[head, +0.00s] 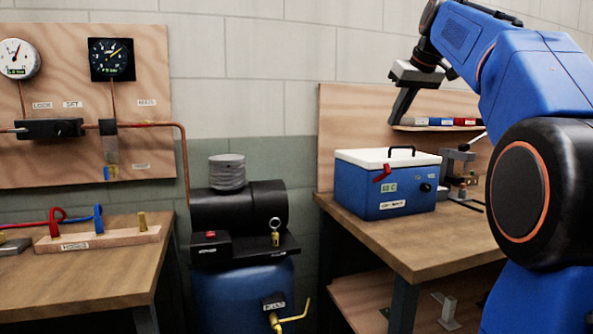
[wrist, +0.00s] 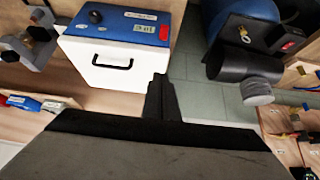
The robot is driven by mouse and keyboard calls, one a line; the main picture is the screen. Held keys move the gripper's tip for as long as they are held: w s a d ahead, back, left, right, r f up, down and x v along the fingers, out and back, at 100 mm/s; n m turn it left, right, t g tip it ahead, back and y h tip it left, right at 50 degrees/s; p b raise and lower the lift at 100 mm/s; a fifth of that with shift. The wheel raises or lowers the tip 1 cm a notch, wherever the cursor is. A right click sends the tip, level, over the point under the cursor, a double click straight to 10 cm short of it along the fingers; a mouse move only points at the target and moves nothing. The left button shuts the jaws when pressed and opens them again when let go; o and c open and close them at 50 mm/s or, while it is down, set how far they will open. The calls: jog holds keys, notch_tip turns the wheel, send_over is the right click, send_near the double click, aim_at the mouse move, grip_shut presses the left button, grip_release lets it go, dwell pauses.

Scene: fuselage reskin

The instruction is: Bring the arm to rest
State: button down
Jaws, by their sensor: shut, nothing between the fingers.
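My blue arm fills the right side of the head view, raised and bent. My gripper (head: 402,107) hangs from its end at the upper right, above the blue cooler box and in front of the wooden back panel. It is shut and empty, and touches nothing. In the wrist view the dark fingers of my gripper (wrist: 160,97) are together, pointing toward the floor gap between the cooler box and the compressor.
A blue cooler box (head: 399,196) with white lid stands on the right bench (head: 432,243). A compressor (head: 238,207) stands between the benches. A gauge panel (head: 140,60) hangs at left above another bench (head: 90,280). A shelf (head: 440,128) holds coloured items.

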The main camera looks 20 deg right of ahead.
jog(key=s+a+f+g, duration=0.1)
jog(key=s+a+f, duration=0.6)
jog(key=f, duration=0.2)
jog(key=s+a+f, duration=0.6)
jog(key=f, duration=0.4)
jog(key=s+a+f, duration=0.2)
jog(key=s+f, duration=0.4)
jog(key=f, duration=0.3)
jog(key=s+a+f+g, duration=0.1)
jog(key=s+a+f, duration=0.1)
jog(key=s+f, duration=0.4)
jog(key=s+a+f, duration=0.2)
jog(key=s+f, duration=0.4)
jog(key=f, duration=0.6)
jog(key=shift+s+a, duration=0.15)
jog(key=shift+a, duration=0.05)
